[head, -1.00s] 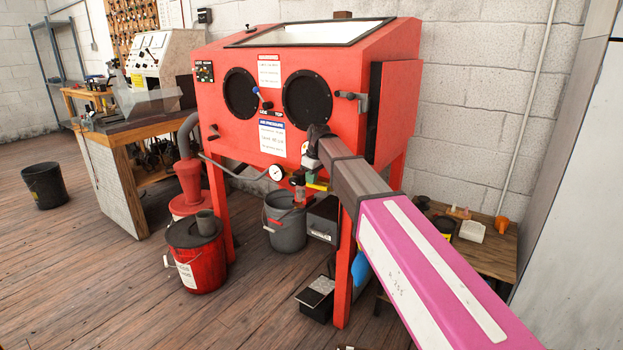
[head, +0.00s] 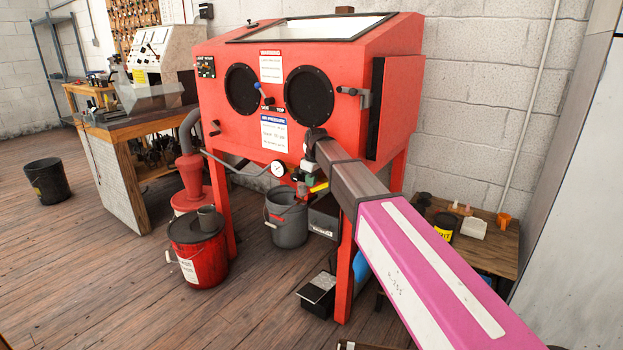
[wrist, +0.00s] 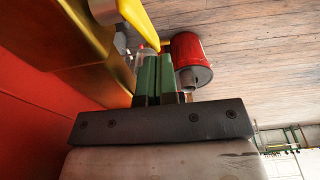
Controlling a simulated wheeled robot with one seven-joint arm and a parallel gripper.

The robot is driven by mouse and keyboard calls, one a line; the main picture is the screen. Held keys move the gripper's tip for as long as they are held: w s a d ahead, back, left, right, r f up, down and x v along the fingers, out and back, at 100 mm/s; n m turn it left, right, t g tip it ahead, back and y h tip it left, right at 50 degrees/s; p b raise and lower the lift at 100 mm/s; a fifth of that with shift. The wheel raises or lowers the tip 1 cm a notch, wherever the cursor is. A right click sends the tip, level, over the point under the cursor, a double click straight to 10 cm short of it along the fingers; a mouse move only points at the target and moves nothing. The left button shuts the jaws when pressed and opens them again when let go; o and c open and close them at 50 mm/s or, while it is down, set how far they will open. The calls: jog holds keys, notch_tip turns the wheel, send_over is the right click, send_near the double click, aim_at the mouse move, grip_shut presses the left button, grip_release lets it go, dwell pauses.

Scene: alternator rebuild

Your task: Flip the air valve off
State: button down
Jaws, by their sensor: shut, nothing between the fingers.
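The air valve's yellow lever (head: 319,187) sits below the front of the red blasting cabinet, to the right of the round pressure gauge (head: 278,169). In the head view it slants slightly up to the right. The wrist view shows the yellow lever (wrist: 141,22) just beyond my fingertips. My gripper (head: 307,178) is at the valve, below the cabinet's lower front edge. Its green fingers (wrist: 155,60) are together and hold nothing. I cannot tell whether they touch the lever. My gripper and arm partly hide the valve body.
The red cabinet (head: 225,112) stands close to my gripper. Below are a grey bucket (head: 290,225) and a red bucket (head: 195,262). A small wooden table (head: 490,255) with jars is at the right.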

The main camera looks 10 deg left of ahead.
jog(key=shift+d+f, duration=0.1)
jog(key=shift+f, duration=0.6)
notch_tip(320, 180, up, 11)
jog(key=d, duration=0.1)
jog(key=shift+s+d+f, duration=0.15)
jog(key=shift+s+f, duration=0.05)
jog(key=shift+s, duration=0.1)
dwell(0.3)
